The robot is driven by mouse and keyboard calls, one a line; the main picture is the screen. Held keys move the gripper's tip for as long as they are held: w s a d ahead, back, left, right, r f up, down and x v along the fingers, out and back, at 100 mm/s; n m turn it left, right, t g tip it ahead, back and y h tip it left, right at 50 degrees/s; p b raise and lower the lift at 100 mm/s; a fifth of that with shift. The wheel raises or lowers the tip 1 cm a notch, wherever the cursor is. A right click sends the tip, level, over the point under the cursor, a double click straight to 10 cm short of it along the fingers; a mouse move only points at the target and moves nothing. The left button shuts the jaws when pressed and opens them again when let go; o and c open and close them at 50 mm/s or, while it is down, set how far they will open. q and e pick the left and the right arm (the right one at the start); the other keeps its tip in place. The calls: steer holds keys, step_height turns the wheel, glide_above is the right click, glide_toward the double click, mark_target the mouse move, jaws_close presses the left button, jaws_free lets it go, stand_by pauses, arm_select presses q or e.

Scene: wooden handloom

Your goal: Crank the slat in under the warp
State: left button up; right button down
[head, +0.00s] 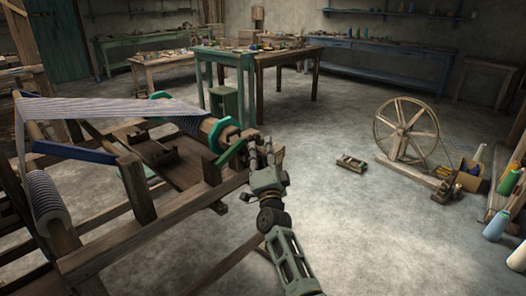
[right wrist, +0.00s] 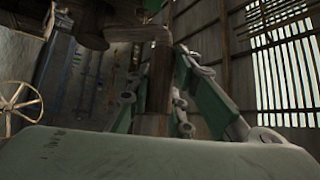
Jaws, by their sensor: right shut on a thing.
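The wooden handloom (head: 150,200) stands at the left of the head view. Its pale striped warp (head: 100,109) stretches to a roller with green end discs (head: 222,134). A green crank arm (head: 231,152) sits at the roller's near end. My right gripper (head: 262,147) is at this end, shut on the crank handle. In the right wrist view, its green fingers stand around the brown wooden handle (right wrist: 156,85). A blue bar (head: 75,152) lies below the warp. I cannot tell a separate slat at the roller. My left gripper is out of view.
A spinning wheel (head: 405,130) stands on the floor at the right. A small wooden item (head: 351,163) lies on the floor between. A green table (head: 225,56) is behind the loom.

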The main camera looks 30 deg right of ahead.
steer(key=shift+r, duration=0.45)
steer(key=c, duration=1.6)
jaws_free()
steer(key=shift+s+a, duration=0.1)
steer(key=shift+o, duration=0.2)
steer(key=shift+f, duration=0.2)
steer(key=v, duration=1.2)
steer(key=shift+f, duration=0.25)
steer(key=shift+c, duration=0.6)
